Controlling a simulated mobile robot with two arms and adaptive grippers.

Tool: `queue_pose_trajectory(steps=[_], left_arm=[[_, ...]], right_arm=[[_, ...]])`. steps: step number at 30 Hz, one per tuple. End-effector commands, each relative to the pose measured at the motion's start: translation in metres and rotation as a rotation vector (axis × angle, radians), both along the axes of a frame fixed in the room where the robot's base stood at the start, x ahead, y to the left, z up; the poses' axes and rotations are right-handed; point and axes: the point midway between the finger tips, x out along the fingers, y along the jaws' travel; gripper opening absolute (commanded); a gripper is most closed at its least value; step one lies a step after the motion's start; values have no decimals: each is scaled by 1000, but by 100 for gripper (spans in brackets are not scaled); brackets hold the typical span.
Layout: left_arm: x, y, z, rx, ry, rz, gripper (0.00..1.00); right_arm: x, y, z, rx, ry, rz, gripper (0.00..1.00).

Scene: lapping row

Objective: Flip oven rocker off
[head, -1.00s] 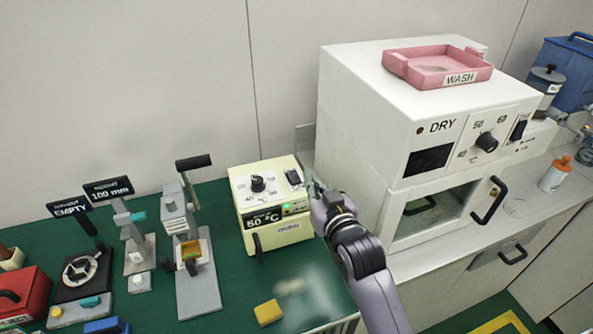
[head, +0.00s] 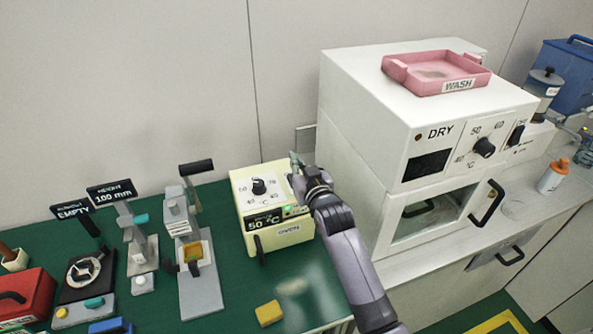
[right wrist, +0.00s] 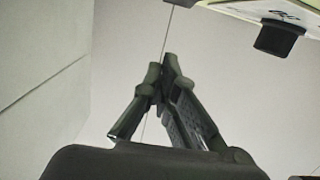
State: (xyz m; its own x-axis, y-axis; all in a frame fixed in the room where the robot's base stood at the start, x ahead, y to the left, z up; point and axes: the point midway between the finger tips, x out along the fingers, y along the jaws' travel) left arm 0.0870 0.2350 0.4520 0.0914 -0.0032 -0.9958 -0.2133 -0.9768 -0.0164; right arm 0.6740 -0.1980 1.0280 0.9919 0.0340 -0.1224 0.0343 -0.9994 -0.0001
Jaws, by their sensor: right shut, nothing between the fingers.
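The oven (head: 280,235) is a small cream box on the green bench, labelled OVEN, with a "50 °C" display. A black knob (head: 258,186) stands on its sloped top panel, and a green lamp (head: 287,211) glows on its front. My right gripper (head: 296,160) is shut and empty, over the right side of the oven's top panel. It covers the place of the rocker, so I cannot see the rocker or tell contact. In the right wrist view the closed fingertips (right wrist: 166,66) show apart from the oven's edge (right wrist: 235,12) and knob (right wrist: 278,38). My left gripper is out of view.
A tall white DRY cabinet (head: 350,130) stands close on the right, with a pink WASH tray (head: 430,85) on top. A grey press (head: 197,270) stands left of the oven. A yellow block (head: 268,313) lies in front.

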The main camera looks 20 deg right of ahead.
Motion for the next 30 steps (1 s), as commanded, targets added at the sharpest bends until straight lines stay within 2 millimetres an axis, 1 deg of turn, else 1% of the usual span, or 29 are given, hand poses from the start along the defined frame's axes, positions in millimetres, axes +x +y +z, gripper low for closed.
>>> queue_pose_trajectory(steps=[1,3,6,9,20,23,25,28,29,30], left_arm=[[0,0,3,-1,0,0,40],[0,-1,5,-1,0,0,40],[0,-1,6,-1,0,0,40],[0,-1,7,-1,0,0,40],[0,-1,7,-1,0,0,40],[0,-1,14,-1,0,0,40],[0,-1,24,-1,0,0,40],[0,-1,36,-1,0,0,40],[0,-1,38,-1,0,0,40],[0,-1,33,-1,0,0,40]], right_arm=[[0,0,-11,1,7,0,0],[1,0,-21,1,5,0,0],[2,0,-32,1,4,0,0],[3,0,-38,1,2,0,0],[3,0,-40,0,1,0,0],[4,0,-37,-1,17,0,0],[5,0,-36,-2,46,0,0],[7,0,-40,-3,89,0,0],[8,0,-41,-3,99,0,0],[7,0,-46,-3,98,0,0]])
